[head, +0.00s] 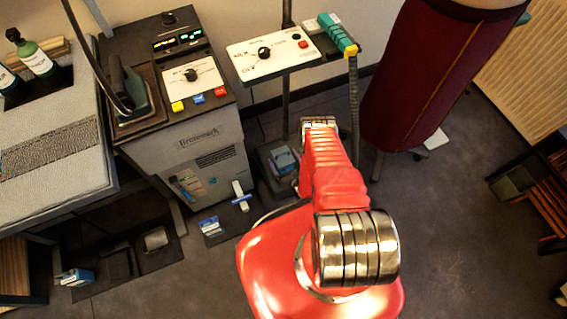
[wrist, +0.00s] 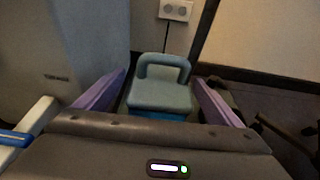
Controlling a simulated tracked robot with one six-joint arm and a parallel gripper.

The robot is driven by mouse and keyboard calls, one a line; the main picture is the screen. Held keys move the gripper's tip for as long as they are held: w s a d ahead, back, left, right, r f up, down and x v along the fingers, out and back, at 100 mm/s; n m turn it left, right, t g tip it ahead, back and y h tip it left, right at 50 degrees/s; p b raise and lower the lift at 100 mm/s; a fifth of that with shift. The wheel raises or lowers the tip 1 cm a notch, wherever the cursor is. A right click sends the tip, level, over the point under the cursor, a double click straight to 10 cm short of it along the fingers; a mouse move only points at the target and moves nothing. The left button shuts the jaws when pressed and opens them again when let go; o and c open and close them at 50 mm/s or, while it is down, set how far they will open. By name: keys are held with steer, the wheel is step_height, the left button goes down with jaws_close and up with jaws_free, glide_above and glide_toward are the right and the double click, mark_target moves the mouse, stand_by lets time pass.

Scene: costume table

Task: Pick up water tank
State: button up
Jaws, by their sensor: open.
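The water tank is a grey-blue block with a loop handle on top and a brighter blue lower part. In the wrist view the water tank (wrist: 160,97) stands upright straight ahead, between the two purple fingers of my gripper (wrist: 160,78). The fingers are open, one to each side of it; I cannot tell whether they touch it. In the head view the water tank (head: 283,160) shows low on the floor unit, left of my red arm, partly covered by it. My gripper is hidden behind my arm there.
A grey steam station (head: 213,160) with an iron (head: 133,90) stands left of the tank. A white control panel (head: 272,53) on a pole is behind. A maroon dress form (head: 425,75) stands to the right. Open floor (head: 450,240) lies at the lower right.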

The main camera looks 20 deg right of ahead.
mark_target(280, 151)
steer(key=shift+w, duration=0.15)
steer(key=x, duration=0.5)
steer(key=shift+d, duration=0.1)
stand_by(0.7)
steer(key=c, duration=2.1)
steer(key=shift+r, duration=0.15)
steer(key=shift+c, duration=0.3)
